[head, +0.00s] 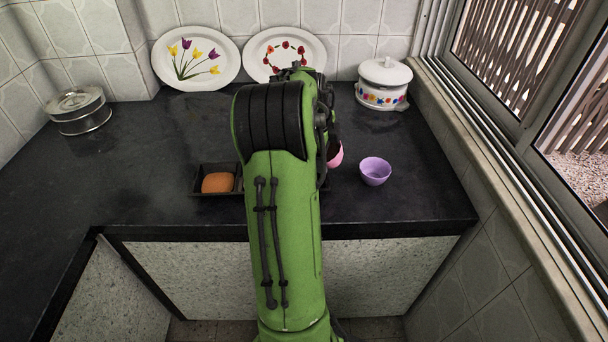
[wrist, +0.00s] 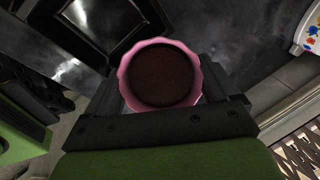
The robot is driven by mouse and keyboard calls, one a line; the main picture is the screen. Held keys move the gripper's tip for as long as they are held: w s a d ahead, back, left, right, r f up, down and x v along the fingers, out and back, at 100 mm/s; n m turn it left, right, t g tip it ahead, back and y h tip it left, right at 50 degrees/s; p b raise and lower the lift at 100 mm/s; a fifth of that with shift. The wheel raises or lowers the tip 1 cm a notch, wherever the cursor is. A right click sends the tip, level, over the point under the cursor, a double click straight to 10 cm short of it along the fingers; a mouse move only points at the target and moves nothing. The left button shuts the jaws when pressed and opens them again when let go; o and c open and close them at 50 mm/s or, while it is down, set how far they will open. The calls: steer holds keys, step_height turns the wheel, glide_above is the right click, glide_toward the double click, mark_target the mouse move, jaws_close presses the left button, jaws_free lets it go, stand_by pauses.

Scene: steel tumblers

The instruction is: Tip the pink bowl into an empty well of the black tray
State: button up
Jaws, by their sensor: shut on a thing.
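The pink bowl (wrist: 190,48) is held by my gripper (wrist: 165,95), with one finger on each side in the wrist view. The bowl has a scalloped rim and holds a dark brown filling. In the head view a sliver of the pink bowl (head: 336,155) shows at the right of my arm, which hides the gripper. The black tray (head: 204,193) lies on the counter, partly hidden by my arm. Its left well holds an orange-brown piece. In the wrist view the black tray (wrist: 80,48) is beside the bowl at the left, and a shiny well there looks empty.
An empty purple bowl (head: 375,172) stands right of my arm. A white lidded pot (head: 383,84) stands at the back right and a steel tin (head: 79,110) at the far left. Two decorated plates lean on the back wall.

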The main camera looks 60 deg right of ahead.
mark_target(326, 159)
steer(key=shift+w+a+r+h, duration=0.1)
steer(key=shift+w+a+h, duration=0.1)
steer(key=shift+w+h, duration=0.1)
steer(key=shift+w+a+f+g+h, duration=0.55)
steer(key=shift+w+g+h, duration=0.1)
steer(key=shift+g, duration=0.25)
steer(key=shift+w+a+r+n+g+h+p, duration=0.2)
steer(key=shift+r+g+h+p, duration=0.1)
steer(key=shift+g+h+p, duration=0.3)
steer(key=shift+w+a+r+n+g+h+p, duration=0.15)
steer(key=shift+r+g+h+p, duration=0.15)
steer(key=shift+g+h, duration=0.4)
steer(key=shift+w+a+f+g+h, duration=0.15)
steer(key=shift+w+f+g+h, duration=0.1)
steer(key=shift+f+g+h, duration=0.45)
steer(key=shift+g+b, duration=0.3)
steer(key=shift+b, duration=0.05)
steer(key=shift+w+a+n+g+h+b, duration=0.2)
steer(key=shift+g+h+b, duration=0.45)
steer(key=shift+b, duration=0.6)
steer(key=shift+w+a+n+g+h+b, duration=0.1)
steer(key=shift+w+a+g+h+b, duration=0.15)
steer(key=shift+g+h+b, duration=0.65)
